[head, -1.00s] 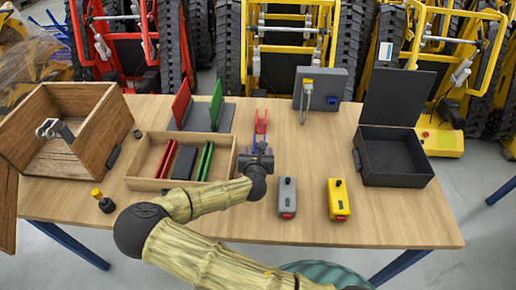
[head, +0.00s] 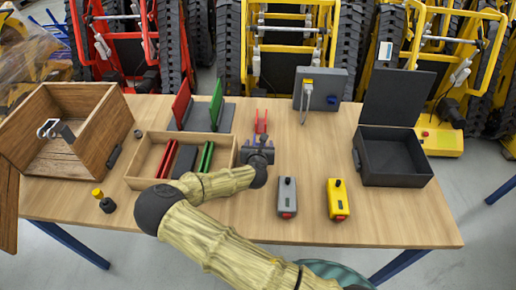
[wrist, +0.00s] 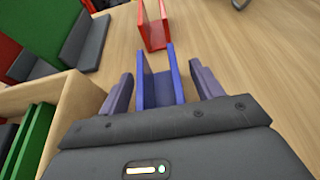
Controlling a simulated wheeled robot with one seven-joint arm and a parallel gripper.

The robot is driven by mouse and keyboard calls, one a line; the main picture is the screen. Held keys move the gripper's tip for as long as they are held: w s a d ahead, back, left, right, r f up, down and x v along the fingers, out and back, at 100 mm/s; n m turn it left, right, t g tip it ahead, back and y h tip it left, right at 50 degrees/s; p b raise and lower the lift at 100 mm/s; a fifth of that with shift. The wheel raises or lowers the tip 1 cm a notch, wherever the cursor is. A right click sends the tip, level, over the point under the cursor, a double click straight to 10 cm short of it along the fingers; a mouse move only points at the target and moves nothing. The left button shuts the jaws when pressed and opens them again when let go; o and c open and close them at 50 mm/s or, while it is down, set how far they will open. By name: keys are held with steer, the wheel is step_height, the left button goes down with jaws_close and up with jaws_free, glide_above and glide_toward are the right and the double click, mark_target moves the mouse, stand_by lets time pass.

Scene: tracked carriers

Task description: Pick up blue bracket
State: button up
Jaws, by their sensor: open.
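The blue bracket (wrist: 163,88) is a U-shaped piece with two upright walls, standing on the wooden table. In the wrist view it lies between the two fingers of my gripper (wrist: 160,92), with a gap showing on each side. In the head view my gripper (head: 257,145) hides most of the blue bracket. My gripper is open, its fingers on either side of the bracket. A red bracket (wrist: 152,30) of like shape stands just beyond the blue one; it also shows in the head view (head: 261,122).
A wooden tray (head: 140,158) with red, dark and green pieces lies close to the left. A grey box (head: 287,197) and a yellow box (head: 338,200) stand to the right. An open black case (head: 393,177) is at far right.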

steer(key=c, duration=1.3)
steer(key=shift+r, duration=0.1)
step_height(320, 180, up, 18)
steer(key=shift+f+p, duration=0.1)
steer(key=shift+p, duration=0.3)
